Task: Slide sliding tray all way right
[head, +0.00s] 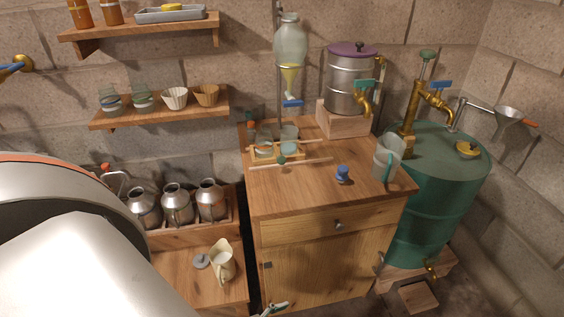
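The sliding tray (268,155) is a small wooden carrier on the cabinet top. It sits towards the left end of two thin pale rails (310,162) that run on to the right. The rails to the right of the tray look empty. My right gripper does not show.
A blue-knobbed item (342,174) and a clear jug (387,160) stand right of the rails on the wooden cabinet top (300,198). A glass funnel (290,45) hangs behind the tray. A steel pot (347,85) and green drum (440,195) stand to the right.

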